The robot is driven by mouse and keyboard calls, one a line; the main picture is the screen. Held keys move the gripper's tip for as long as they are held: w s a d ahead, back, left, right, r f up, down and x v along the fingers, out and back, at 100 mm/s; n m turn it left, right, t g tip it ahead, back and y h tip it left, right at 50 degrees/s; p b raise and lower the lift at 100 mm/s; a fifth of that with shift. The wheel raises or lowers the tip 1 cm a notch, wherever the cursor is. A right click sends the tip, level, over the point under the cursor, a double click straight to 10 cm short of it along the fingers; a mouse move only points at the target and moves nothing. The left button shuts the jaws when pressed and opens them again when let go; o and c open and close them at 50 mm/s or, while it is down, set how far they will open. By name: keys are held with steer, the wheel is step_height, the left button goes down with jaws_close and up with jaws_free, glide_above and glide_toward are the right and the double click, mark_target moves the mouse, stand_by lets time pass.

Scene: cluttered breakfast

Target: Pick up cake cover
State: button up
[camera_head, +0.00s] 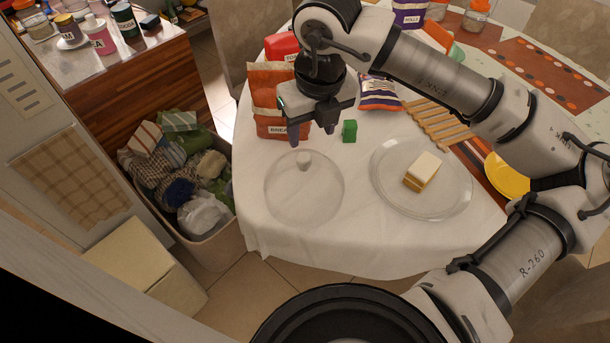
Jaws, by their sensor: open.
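The cake cover (300,200) is a clear dome with a pale round knob (303,161) on top. It stands on the white tablecloth near the front left of the table. My gripper (312,137) is open and empty, with its fingers pointing down. In the picture it is just above the knob, apart from the cover; the exact height gap is hard to tell. To the right, a clear glass plate (450,196) holds a yellow and white piece of cake (422,171).
A green block (349,130) lies right of my gripper. A brown bread bag (270,100) stands behind it. A striped packet (379,93), a wooden rack (438,124) and a yellow plate (506,177) lie farther right. A full bin (213,248) stands on the floor left of the table.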

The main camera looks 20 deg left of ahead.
mark_target(304, 157)
steer(key=f, duration=0.3)
steer(key=shift+w+a, duration=0.15)
steer(key=shift+a, duration=0.05)
steer(key=shift+a+f+p, duration=0.25)
steer(key=shift+f+p, duration=0.35)
steer(key=f, duration=0.2)
steer(key=f+p, duration=0.1)
steer(key=f, duration=0.1)
steer(key=shift+w+a, duration=0.15)
steer(key=shift+a, duration=0.25)
steer(key=shift+c, duration=0.4)
jaws_close()
